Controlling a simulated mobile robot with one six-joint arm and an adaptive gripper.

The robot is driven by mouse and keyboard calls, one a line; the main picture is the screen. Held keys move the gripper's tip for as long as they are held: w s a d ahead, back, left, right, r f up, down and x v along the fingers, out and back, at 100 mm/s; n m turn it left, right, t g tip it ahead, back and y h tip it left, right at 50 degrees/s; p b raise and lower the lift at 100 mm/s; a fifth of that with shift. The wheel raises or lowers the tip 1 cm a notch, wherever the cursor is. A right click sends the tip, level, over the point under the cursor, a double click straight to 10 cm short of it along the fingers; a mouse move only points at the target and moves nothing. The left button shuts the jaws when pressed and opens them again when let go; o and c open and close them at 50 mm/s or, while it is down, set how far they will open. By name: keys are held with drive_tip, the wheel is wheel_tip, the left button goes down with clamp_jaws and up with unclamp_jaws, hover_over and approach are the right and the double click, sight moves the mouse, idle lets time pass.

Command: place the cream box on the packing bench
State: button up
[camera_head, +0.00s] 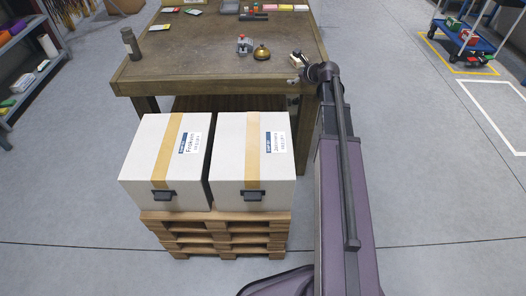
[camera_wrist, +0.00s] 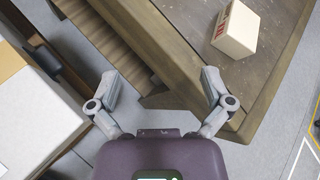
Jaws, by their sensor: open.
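The cream box (camera_wrist: 236,30) has red markings and rests on the packing bench (camera_wrist: 180,52) near the bench's corner in the wrist view. In the head view the cream box (camera_head: 297,59) is small at the bench's right edge, partly hidden by my wrist. The bench (camera_head: 200,72) has a brown top. My gripper (camera_wrist: 160,86) is open, with its two fingers spread and nothing between them. The box lies apart from it, beyond and to the right of the fingers. In the head view my gripper (camera_head: 295,80) is small beside the bench's near right corner.
Two large white cartons (camera_head: 163,150) (camera_head: 252,150) stand on a wooden pallet (camera_head: 215,222) before the bench. A dark bottle (camera_head: 130,44), a red-and-clear item (camera_head: 243,45) and a brass bell (camera_head: 262,53) stand on the bench. The floor right of the bench is mostly clear; a blue cart (camera_head: 462,36) stands farther off.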

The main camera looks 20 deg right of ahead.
sight(262, 160)
drive_tip(key=s+a+f+n+g, duration=0.2)
drive_tip(key=s+a+n, duration=0.2)
drive_tip(key=a, duration=0.1)
drive_tip(key=s+a+f+n+g, duration=0.2)
drive_tip(key=s+a+n, duration=0.2)
drive_tip(key=a+n, duration=0.1)
drive_tip(key=s+a+f+n+g, duration=0.2)
drive_tip(key=s+a+n, duration=0.2)
drive_tip(key=a+n, duration=0.1)
drive_tip(key=shift+s+a, duration=0.1)
drive_tip(key=shift+a, duration=0.15)
drive_tip(key=s+a+n, duration=0.1)
drive_tip(key=s+n, duration=0.1)
drive_tip(key=s+a+f+n+g, duration=0.1)
drive_tip(key=s+n, duration=0.1)
drive_tip(key=s+a+n+g, duration=0.1)
drive_tip(key=s+a+n, duration=0.1)
drive_tip(key=shift+s+f+h, duration=0.35)
drive_tip(key=shift+f+h, duration=0.05)
drive_tip(key=s+n+g, duration=0.1)
drive_tip(key=s+n, duration=0.1)
drive_tip(key=s+a+n+g+h, duration=0.1)
drive_tip(key=s+n, duration=0.1)
drive_tip(key=s, duration=0.1)
drive_tip(key=s+a+f+n+g+h, duration=0.1)
drive_tip(key=s+n, duration=0.2)
drive_tip(key=shift+a, duration=0.15)
drive_tip(key=shift+s+n, duration=0.35)
drive_tip(key=shift+n, duration=0.05)
drive_tip(key=shift+r, duration=0.1)
